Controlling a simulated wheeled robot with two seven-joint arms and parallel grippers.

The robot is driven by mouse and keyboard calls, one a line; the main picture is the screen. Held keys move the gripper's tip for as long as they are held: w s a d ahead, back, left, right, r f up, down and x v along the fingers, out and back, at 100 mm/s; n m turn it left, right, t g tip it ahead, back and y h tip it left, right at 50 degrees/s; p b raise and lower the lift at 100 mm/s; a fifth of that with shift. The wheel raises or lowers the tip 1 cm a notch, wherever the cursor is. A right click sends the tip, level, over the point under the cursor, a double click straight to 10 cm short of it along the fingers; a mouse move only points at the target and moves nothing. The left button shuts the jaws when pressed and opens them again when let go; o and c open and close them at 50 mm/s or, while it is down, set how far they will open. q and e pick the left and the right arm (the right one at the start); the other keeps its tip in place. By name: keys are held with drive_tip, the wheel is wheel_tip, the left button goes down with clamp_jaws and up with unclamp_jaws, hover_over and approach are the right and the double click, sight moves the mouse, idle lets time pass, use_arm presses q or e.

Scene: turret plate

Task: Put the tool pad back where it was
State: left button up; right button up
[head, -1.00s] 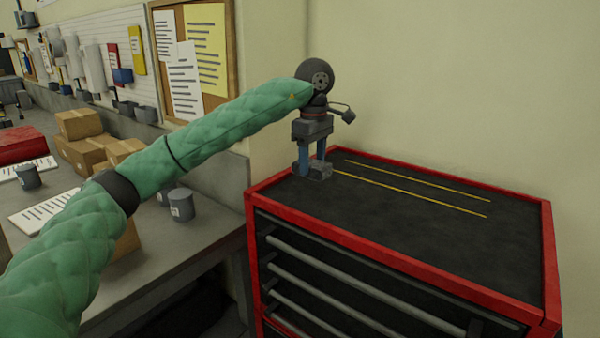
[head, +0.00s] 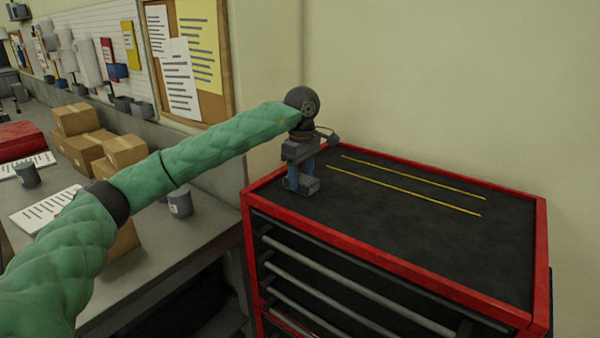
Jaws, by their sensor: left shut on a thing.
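My left gripper (head: 301,184) points down at the left end of the tool chest's top. Its blue fingers are shut on a small dark grey block (head: 310,187), which I take to be the tool pad. The fingers hide part of the block. It is low over the black top or touching it; I cannot tell which. The block is left of two thin yellow lines (head: 405,191) on the black surface, near their left ends. My right gripper is not in view.
The red tool chest (head: 390,277) has a raised red rim around its black top. The top is clear right of my gripper. A wall stands behind it. At left, a grey workbench (head: 165,245) holds cardboard boxes (head: 75,119), grey cups (head: 180,203) and papers.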

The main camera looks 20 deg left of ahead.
use_arm(q)
drive_tip(key=shift+d, duration=0.1)
drive_tip(key=shift+s+a+r, duration=0.1)
drive_tip(key=shift+s+a, duration=0.2)
drive_tip(key=shift+s, duration=0.15)
drive_tip(key=shift+s+a, duration=0.15)
drive_tip(key=shift+a, duration=0.05)
drive_tip(key=o, duration=0.8)
drive_tip(key=shift+d, duration=0.15)
drive_tip(key=shift+o, duration=0.7)
drive_tip(key=shift+w+d, duration=0.15)
drive_tip(key=shift+w, duration=0.1)
drive_tip(key=shift+a, duration=0.3)
drive_tip(key=shift+r, duration=0.1)
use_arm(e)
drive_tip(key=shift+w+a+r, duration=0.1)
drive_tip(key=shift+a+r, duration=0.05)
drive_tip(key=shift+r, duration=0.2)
